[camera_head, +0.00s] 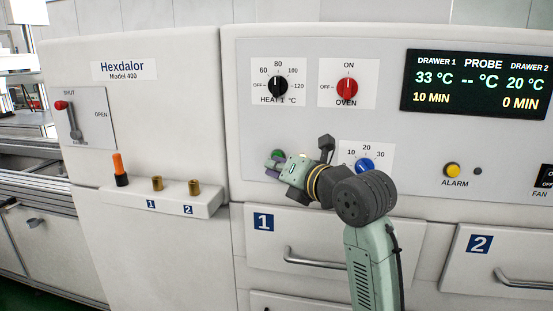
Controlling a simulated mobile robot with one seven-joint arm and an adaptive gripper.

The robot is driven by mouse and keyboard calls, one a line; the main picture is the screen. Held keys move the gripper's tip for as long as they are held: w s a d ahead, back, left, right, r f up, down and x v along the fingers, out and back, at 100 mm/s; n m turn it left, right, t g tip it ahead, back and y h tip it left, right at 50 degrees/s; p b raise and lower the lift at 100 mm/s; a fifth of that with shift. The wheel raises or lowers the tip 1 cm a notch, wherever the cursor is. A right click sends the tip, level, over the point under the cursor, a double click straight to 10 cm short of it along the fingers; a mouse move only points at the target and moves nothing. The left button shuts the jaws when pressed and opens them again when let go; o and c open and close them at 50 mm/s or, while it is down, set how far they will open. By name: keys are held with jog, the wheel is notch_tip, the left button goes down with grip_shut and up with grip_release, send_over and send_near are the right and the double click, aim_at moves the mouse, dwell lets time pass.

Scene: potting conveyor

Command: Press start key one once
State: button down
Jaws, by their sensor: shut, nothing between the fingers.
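A green round key (278,154) on the oven's front panel, above the drawer marked 1, shows just above my gripper; it is probably start key one. Its label and lower part are hidden behind my gripper. My gripper (271,165) is shut and empty, with its fingertips pointing left and toward the panel at the key's lower edge. I cannot tell whether the fingertips touch the key or stand in front of it.
The blue timer knob (365,166) is right of my wrist. The black heat knob (278,87) and red oven knob (347,88) are above. The drawer 1 handle (314,259) juts out below. A display (478,83) reads drawer 1 at 33 °C, 10 MIN.

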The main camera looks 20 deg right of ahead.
jog(key=shift+s+a+b, duration=0.45)
jog(key=shift+s+b, duration=0.05)
jog(key=shift+s, duration=0.2)
jog(key=s+a, duration=0.1)
jog(key=s+a+b, duration=0.1)
jog(key=s, duration=0.2)
jog(key=shift+s+a, duration=0.1)
jog(key=shift+a, duration=0.3)
dwell(0.6)
